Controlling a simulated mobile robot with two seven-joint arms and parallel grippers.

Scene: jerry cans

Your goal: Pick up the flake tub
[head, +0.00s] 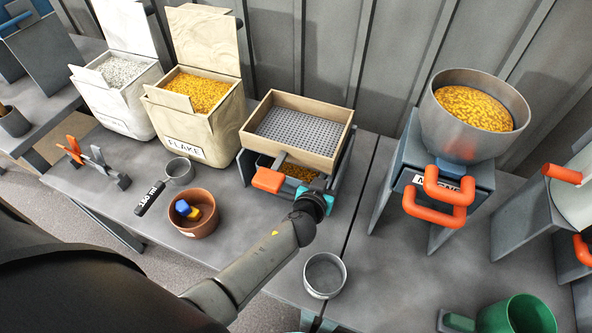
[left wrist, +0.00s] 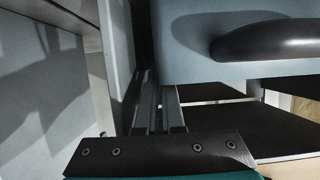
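A cream bin labelled FLAKE (head: 186,149), with its lid raised, holds yellow flakes at the back left in the head view. A separate heap of brown-orange flakes (head: 298,172) shows under a wooden-framed sieve (head: 297,131), in a dark stand; its container is mostly hidden. My left gripper (head: 322,201) is at the front right of that stand, its fingertips largely hidden. The left wrist view shows two narrow grey bars (left wrist: 160,108) close together, near a blue-grey panel with a dark handle (left wrist: 270,38). My right gripper is not in view.
A metal cup (head: 324,276) stands near the table's front, right of my left arm. A metal pan of flakes (head: 468,140) sits on a stand with orange handles at right.

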